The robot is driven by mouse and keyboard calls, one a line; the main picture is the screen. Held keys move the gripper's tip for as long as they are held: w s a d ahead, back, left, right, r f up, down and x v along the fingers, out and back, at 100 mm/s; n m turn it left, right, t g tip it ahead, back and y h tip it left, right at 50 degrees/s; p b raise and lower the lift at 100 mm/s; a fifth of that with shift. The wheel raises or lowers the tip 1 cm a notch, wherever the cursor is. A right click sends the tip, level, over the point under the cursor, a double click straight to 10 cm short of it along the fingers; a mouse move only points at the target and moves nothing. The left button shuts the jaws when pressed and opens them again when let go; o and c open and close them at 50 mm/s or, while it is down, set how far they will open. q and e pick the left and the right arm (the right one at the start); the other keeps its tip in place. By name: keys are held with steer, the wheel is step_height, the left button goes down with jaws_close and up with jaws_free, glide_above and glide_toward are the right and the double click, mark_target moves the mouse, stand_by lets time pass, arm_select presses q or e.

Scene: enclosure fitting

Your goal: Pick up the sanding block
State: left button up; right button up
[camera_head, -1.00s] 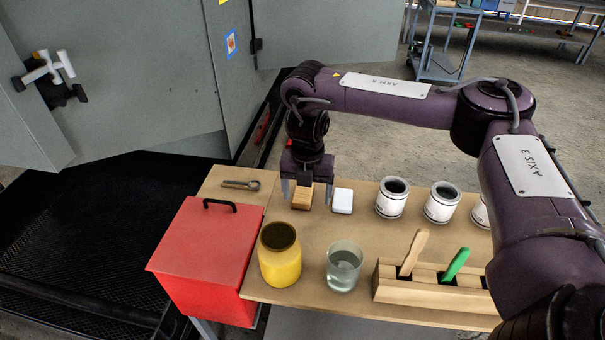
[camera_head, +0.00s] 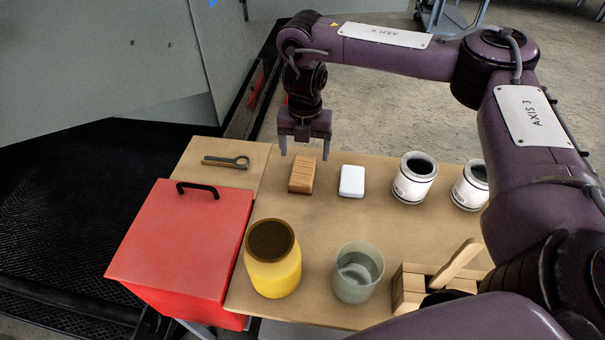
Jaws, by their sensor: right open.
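A brown, ridged wooden block (camera_head: 301,175), which I take to be the sanding block, lies on the wooden table top, left of a white block (camera_head: 352,181). My right gripper (camera_head: 304,156) points down with its two fingers apart and nothing between them. In the picture its fingertips sit at the far end of the brown block, one to each side. They look clear of it; the exact height is hard to tell. My left gripper is out of view.
A metal eye pin (camera_head: 226,162) lies at the left. A red box (camera_head: 182,235), a yellow jar (camera_head: 272,262) and a glass (camera_head: 357,272) stand nearer. Two cans (camera_head: 413,180) stand at the right. A wooden tool rack (camera_head: 408,287) is partly hidden by my arm.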

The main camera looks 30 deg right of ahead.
mark_target(303, 170)
step_height(303, 170, down, 8)
steer(key=shift+w+a+r+b, duration=0.1)
steer(key=shift+w+b, duration=0.05)
steer(key=shift+b, duration=0.9)
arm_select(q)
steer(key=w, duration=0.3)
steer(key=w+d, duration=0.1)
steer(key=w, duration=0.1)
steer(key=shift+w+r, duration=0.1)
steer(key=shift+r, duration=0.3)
arm_select(e)
steer(key=shift+c, duration=0.2)
steer(key=c, duration=1)
